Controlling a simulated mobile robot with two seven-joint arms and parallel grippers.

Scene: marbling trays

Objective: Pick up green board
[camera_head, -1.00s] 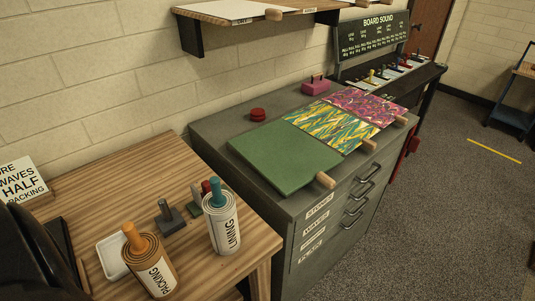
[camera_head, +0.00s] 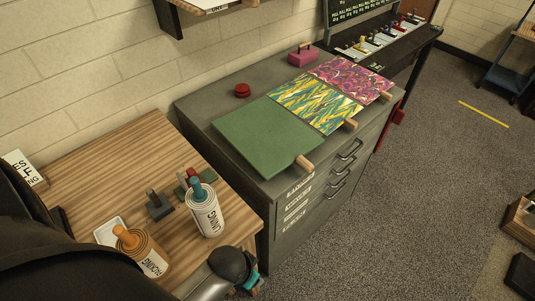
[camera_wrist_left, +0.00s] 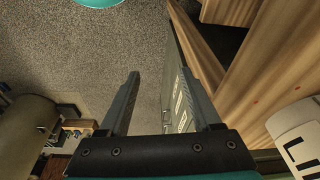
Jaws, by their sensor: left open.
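The green board (camera_head: 262,138) lies flat on the near end of the grey cabinet top. Its wooden handle (camera_head: 304,164) sticks out past the cabinet's front edge. In the head view my left arm shows at the lower left, its dark joint (camera_head: 232,266) low beside the wooden table; its fingers are not seen there. In the left wrist view my left gripper (camera_wrist_left: 164,95) is open and empty, its two fingers apart above the floor and beside the cabinet front. The board is not clearly seen in that view. My right gripper is in neither view.
Two patterned boards (camera_head: 315,103) (camera_head: 351,80) lie beyond the green one. A red round object (camera_head: 242,90) and a pink block (camera_head: 303,55) sit behind. The wooden table (camera_head: 110,175) holds LINING (camera_head: 206,215) and PACKING rolls. Drawer handles (camera_head: 349,150) protrude.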

